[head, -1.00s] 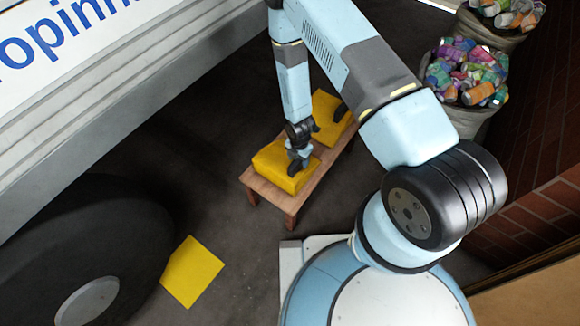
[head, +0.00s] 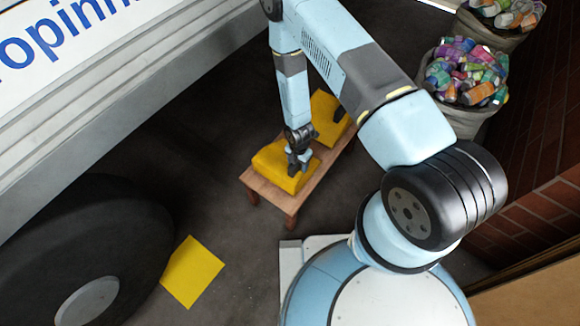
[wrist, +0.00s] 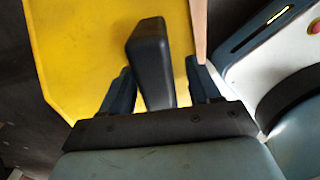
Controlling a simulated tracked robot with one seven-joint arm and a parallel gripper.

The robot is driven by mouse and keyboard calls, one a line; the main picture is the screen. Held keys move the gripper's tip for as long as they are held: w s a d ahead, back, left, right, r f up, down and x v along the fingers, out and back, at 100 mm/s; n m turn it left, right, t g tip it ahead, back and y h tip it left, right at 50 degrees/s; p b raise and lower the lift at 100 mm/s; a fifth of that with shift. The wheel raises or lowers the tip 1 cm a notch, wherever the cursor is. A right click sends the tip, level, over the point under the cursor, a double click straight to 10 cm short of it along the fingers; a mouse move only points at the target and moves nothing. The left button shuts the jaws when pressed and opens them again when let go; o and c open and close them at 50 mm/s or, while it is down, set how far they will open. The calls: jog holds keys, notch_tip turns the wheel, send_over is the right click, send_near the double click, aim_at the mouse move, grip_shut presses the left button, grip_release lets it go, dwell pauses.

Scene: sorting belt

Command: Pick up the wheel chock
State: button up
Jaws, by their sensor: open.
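A yellow wheel chock (head: 272,160) with a black handle lies on the near end of a small wooden bench. My gripper (head: 297,163) is over its right part, pointing down. In the wrist view the yellow chock (wrist: 85,50) fills the upper left and its black handle (wrist: 150,55) stands between the two fingers of my gripper (wrist: 160,72). The fingers are open, with a visible gap on the right of the handle and a small one on the left. A second yellow chock (head: 325,112) lies farther back on the bench, partly hidden by my arm.
The wooden bench (head: 305,192) stands on dark ground. Sacks of cans (head: 468,75) stand at the upper right by a brick wall (head: 540,160).

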jog(key=shift+f, duration=0.1)
dwell(0.3)
jog(key=c, duration=1.1)
grip_shut()
